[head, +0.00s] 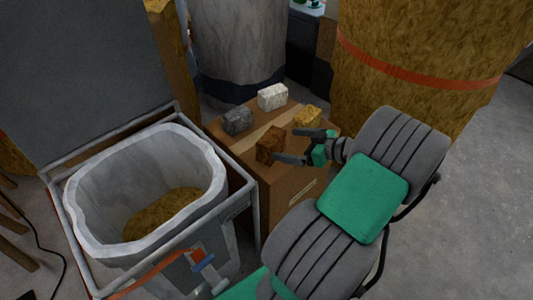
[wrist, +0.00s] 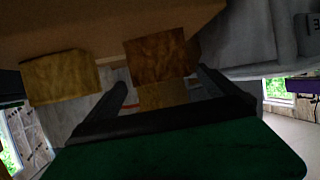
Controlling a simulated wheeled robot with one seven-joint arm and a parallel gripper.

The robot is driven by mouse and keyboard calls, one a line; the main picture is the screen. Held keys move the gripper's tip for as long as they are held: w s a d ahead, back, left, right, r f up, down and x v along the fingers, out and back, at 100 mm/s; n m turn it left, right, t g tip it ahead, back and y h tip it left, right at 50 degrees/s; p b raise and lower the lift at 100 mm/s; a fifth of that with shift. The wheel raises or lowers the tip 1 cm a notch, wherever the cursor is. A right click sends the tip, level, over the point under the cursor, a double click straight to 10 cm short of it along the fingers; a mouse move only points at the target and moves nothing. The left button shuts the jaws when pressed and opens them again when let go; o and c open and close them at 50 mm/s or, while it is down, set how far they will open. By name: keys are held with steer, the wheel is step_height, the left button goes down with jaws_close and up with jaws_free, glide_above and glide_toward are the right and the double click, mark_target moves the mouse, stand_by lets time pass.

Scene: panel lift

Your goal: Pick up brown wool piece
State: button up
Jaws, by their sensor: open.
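The brown wool piece (head: 269,143) is a small block on top of the cardboard box (head: 290,195), near the box's front edge. My gripper (head: 285,145) is open and reaches in from the right, its fingertips close to the brown piece's right side. In the wrist view, the brown piece (wrist: 156,55) shows ahead of and between the spread fingers (wrist: 165,88). Nothing is held. I cannot tell whether a fingertip touches the piece.
A yellow piece (head: 308,116), a dark grey piece (head: 237,121) and a white piece (head: 272,97) share the box top. A metal-framed bin with a pale liner (head: 90,200) stands left. A large yellow-brown wool bale (head: 430,60) rises behind my arm.

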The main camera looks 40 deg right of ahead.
mark_target(271, 140)
steer(key=b+x, duration=0.1)
steer(key=x, duration=0.6)
steer(key=shift+w+r+b, duration=0.1)
steer(key=shift+w+b, duration=0.15)
steer(key=shift+b, duration=0.05)
steer(key=shift+c, duration=0.4)
steer(key=c, duration=0.9)
steer(key=shift+o, duration=0.2)
steer(key=shift+r, duration=0.1)
